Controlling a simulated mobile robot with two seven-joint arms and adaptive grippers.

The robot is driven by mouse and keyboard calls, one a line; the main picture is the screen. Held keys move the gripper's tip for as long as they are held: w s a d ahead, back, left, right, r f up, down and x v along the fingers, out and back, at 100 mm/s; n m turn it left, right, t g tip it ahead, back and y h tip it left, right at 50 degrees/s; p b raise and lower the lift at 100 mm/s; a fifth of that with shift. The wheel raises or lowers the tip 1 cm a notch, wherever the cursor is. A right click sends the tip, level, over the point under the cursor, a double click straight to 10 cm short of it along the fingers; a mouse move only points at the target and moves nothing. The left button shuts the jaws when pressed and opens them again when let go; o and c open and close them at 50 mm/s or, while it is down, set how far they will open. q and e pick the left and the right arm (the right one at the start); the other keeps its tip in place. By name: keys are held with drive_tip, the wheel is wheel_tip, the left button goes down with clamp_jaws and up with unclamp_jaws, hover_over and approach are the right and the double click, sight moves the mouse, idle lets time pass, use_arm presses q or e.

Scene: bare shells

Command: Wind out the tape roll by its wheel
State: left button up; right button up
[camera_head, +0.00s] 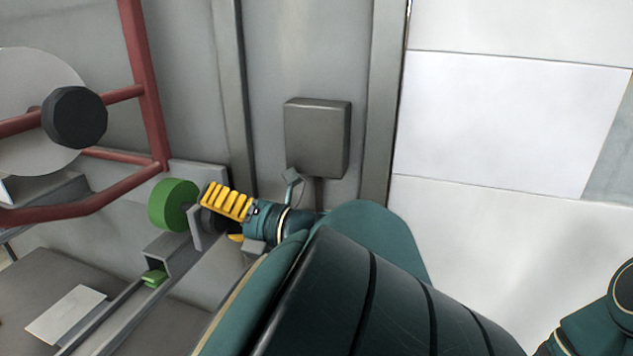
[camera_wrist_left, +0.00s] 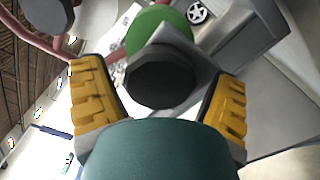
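The green tape roll (camera_head: 172,206) stands upright on a grey bracket at the left in the head view. It also shows at the top of the left wrist view (camera_wrist_left: 152,28). Its dark, many-sided wheel (camera_wrist_left: 160,78) faces my left wrist camera; in the head view my left gripper partly hides it. My left gripper (camera_head: 219,215) has its yellow fingers spread on either side of the wheel. In the left wrist view gaps show between the wheel and both fingers, so it appears open and not gripping. My right gripper is out of view.
A red tube frame with a pale disc (camera_head: 30,95) and a dark knob (camera_head: 76,117) stands left of the roll. A grey box (camera_head: 317,138) is on the panel beyond. A grey rail with a small green piece (camera_head: 154,277) runs below the roll.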

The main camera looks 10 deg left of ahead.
use_arm(q)
drive_tip(key=c, duration=0.8)
drive_tip(key=shift+n, duration=0.5)
drive_tip(key=shift+n+p, duration=0.35)
drive_tip(key=shift+n, duration=1.15)
drive_tip(key=n, duration=0.6)
drive_tip(key=shift+s+r, duration=0.1)
drive_tip(key=n, duration=0.7)
drive_tip(key=shift+s+n, duration=0.1)
drive_tip(key=shift+n, duration=0.2)
drive_tip(key=n, duration=0.6)
drive_tip(key=shift+n, duration=0.3)
